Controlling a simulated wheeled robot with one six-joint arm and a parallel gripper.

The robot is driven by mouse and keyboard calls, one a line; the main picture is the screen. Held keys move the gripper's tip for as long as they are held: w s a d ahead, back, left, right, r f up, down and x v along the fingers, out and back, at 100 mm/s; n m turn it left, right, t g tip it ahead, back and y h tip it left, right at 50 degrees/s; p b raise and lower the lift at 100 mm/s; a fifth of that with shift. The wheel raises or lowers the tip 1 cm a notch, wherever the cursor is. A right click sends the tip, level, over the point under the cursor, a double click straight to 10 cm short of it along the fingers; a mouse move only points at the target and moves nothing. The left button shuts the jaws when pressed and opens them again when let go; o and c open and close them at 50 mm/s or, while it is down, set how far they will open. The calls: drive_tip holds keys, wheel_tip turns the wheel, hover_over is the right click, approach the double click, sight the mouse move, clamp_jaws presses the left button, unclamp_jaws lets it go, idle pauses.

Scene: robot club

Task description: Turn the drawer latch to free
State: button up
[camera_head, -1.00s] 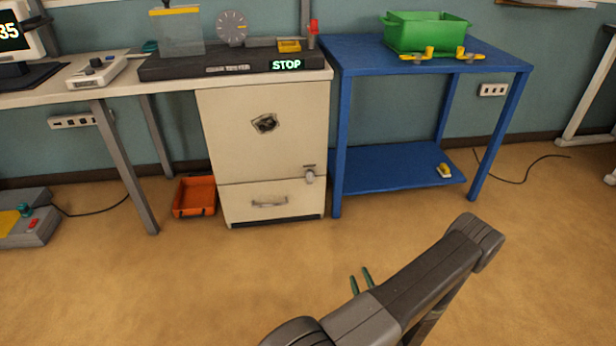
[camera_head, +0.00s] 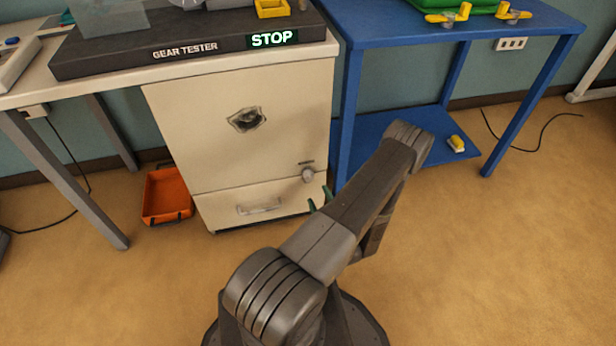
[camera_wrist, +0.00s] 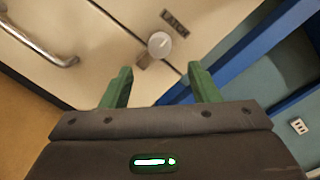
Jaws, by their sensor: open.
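The drawer latch (camera_head: 308,175) is a small pale round knob on the right of the cream cabinet, just above the drawer (camera_head: 225,206). In the wrist view the latch knob (camera_wrist: 160,44) lies ahead of my gripper (camera_wrist: 160,88), centred between its two green fingers, with a label (camera_wrist: 174,22) beside it. A small brownish tab shows at the knob's edge. My gripper is open and empty; its fingers do not appear to touch the knob. In the head view my gripper (camera_head: 319,199) is below and right of the latch, partly hidden by my arm. The drawer looks closed.
The drawer handle (camera_head: 259,208) is left of the latch. A blue table (camera_head: 345,110) stands close on the right. An orange bin (camera_head: 167,194) sits on the floor left of the cabinet. A gear tester (camera_head: 185,50) tops the bench. The floor in front is clear.

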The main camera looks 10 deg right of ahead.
sight(310, 179)
drive_tip(key=w, duration=0.3)
drive_tip(key=w+a+b, duration=0.1)
drive_tip(key=w, duration=0.6)
drive_tip(key=shift+a, duration=0.25)
drive_tip(key=shift+c, duration=0.4)
drive_tip(key=c, duration=0.8)
drive_tip(key=shift+c, duration=0.2)
